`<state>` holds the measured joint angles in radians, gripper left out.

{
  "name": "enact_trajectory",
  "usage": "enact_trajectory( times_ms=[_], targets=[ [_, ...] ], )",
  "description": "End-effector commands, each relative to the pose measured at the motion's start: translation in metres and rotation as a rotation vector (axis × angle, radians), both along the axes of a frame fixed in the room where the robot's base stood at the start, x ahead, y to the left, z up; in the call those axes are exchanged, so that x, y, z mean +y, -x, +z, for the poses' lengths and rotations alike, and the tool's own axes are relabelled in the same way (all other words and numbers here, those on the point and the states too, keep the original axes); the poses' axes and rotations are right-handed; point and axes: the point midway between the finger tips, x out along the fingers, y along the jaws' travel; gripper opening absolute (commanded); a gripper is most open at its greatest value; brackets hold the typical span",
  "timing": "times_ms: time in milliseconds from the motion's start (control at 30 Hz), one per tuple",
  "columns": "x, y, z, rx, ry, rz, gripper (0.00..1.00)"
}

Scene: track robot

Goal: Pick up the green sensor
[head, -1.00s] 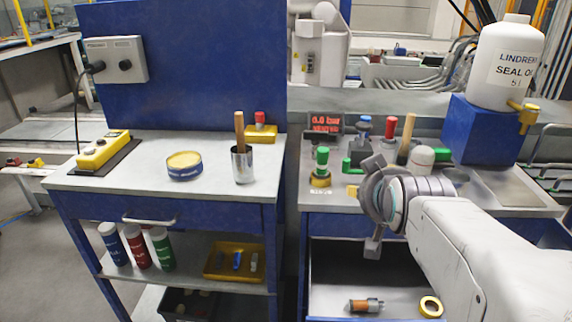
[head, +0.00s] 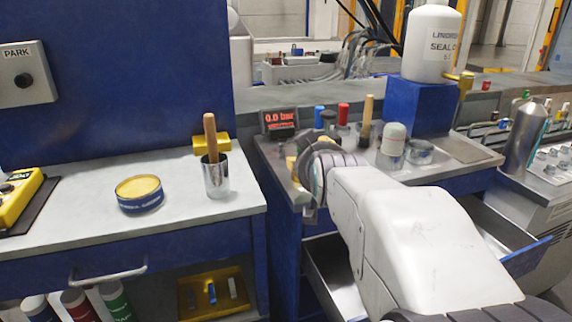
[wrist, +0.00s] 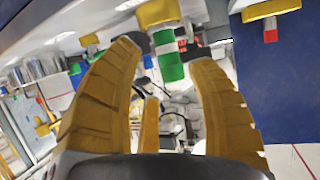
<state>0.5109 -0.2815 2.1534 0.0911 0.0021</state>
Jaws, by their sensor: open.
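The green sensor (wrist: 171,66) shows in the wrist view as a green cylinder with a white band, upside down in the picture, at a yellow holder (wrist: 158,13). It lies between the lines of my two yellow fingers, near the tips. My gripper (wrist: 165,52) is open; I see no finger closed on the sensor. Whether a finger touches it, I cannot tell. In the head view my gripper (head: 300,168) is over the left part of the right bench (head: 272,160), and the sensor is hidden behind my arm.
Blue and red capped items, a wooden-handled tool (head: 367,115) and a white-topped jar (head: 393,140) stand close behind my gripper. A seal-oil bottle (head: 432,50) is on a blue block. The left bench holds a metal cup (head: 216,178) and a yellow tin (head: 139,192).

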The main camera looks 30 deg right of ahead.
Motion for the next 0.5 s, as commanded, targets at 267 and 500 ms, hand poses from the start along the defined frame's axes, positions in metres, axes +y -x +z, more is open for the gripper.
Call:
enact_trajectory(
  times_ms=[267,500],
  targets=[
    [-0.012,-0.024,-0.011,0.0,-0.001,0.002,0.52],
    [-0.021,-0.04,-0.016,0.0,-0.001,0.002,0.52]
  ],
)
